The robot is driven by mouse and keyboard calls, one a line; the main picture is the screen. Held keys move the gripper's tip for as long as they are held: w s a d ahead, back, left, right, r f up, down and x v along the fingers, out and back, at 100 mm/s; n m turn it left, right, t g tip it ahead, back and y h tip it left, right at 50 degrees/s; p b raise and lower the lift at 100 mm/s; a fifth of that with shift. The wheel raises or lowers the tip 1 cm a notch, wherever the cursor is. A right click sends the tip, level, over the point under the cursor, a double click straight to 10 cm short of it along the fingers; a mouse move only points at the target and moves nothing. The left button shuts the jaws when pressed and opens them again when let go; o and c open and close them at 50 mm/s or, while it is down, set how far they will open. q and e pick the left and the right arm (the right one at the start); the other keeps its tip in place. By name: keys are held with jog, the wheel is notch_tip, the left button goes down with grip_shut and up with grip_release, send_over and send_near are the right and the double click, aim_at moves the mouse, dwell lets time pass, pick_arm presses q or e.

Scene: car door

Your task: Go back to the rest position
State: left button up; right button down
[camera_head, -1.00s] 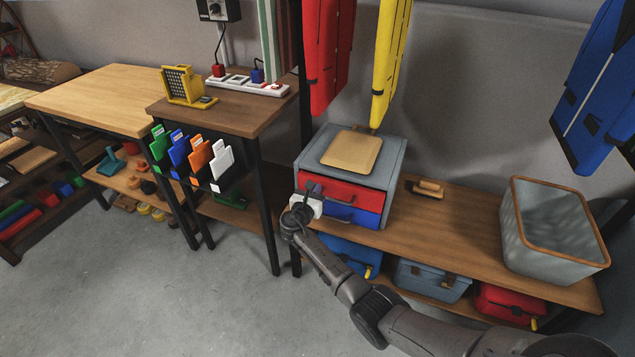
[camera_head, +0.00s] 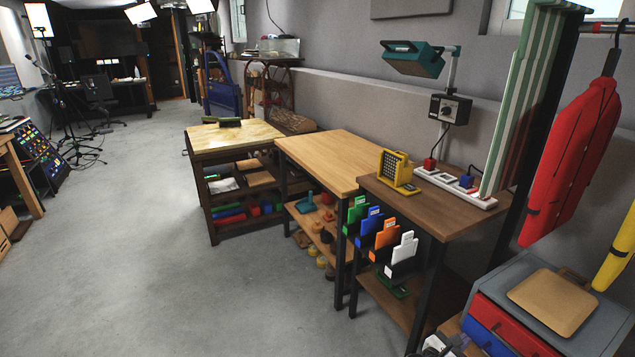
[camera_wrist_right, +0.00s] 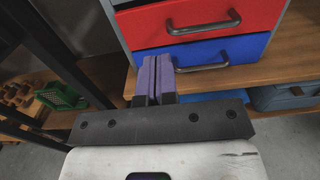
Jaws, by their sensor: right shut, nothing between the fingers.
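My right gripper (camera_head: 438,346) is at the bottom edge of the head view, only partly in frame, just left of the drawer unit. In the right wrist view its two purple fingers (camera_wrist_right: 155,78) are together and empty. They point toward the blue drawer (camera_wrist_right: 204,66), below the red drawer (camera_wrist_right: 200,22); whether they touch it I cannot tell. Both drawers look shut, and each has a dark handle. My left gripper is not in view.
The grey drawer unit (camera_head: 597,322) with a wooden board (camera_head: 553,301) on top stands at the lower right. A dark wooden table (camera_head: 425,208) with coloured folders in front is beside it. Open floor (camera_head: 190,300) lies to the left.

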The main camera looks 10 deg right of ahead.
jog(key=s+a+r+m+t+y, duration=0.2)
jog(key=s+a+r+m+y, duration=0.15)
jog(key=a+m+y, duration=0.6)
jog(key=s+a+r+m+t+y, duration=0.1)
jog(key=s+a+r+m+y, duration=0.25)
jog(key=a+m, duration=0.6)
jog(key=s+a+f+y, duration=0.1)
jog(key=s+a+y, duration=0.1)
jog(key=s, duration=0.5)
jog(key=s+a+f+y, duration=0.2)
jog(key=s+a, duration=0.1)
jog(key=s, duration=0.3)
jog(key=s+f+g, duration=0.2)
jog(key=s+f, duration=0.3)
jog(key=s, duration=0.3)
jog(key=s+f+g, duration=0.3)
jog(key=s+f, duration=0.2)
jog(key=s, duration=0.4)
notch_tip(320, 180, up, 38)
jog(key=p, duration=3.8)
jog(key=shift+a, duration=0.2)
jog(key=shift+w, duration=0.1)
